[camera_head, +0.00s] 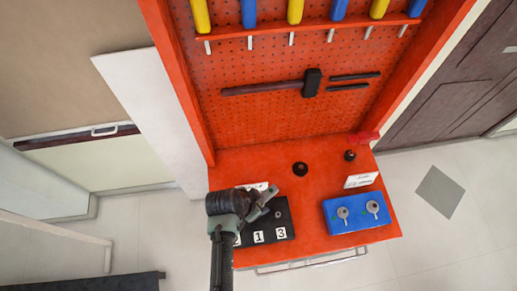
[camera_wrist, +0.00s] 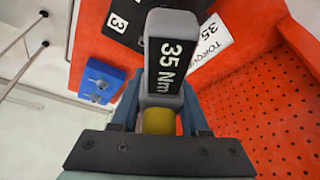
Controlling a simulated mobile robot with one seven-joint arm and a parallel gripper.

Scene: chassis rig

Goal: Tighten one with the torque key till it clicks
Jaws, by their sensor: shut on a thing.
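My gripper (camera_head: 262,203) is shut on a grey torque key (camera_wrist: 162,50) marked "35 Nm". The key has a yellow part (camera_wrist: 159,122) between my fingers. The black plate (camera_head: 283,218) with white number labels lies on the red bench beneath my gripper; labels 1 and 3 are readable in the head view, and part of the plate shows in the wrist view (camera_wrist: 128,30). My gripper covers part of the plate. The key's working end is hidden, so I cannot tell whether it sits on a fastener.
A blue block (camera_head: 352,225) with two grey round-headed pieces stands at the right of the red bench (camera_head: 240,168). White cards (camera_head: 362,180) and dark knobs (camera_head: 300,169) stand farther back. A pegboard (camera_head: 265,115) with a hammer (camera_head: 290,85) and screwdrivers rises behind.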

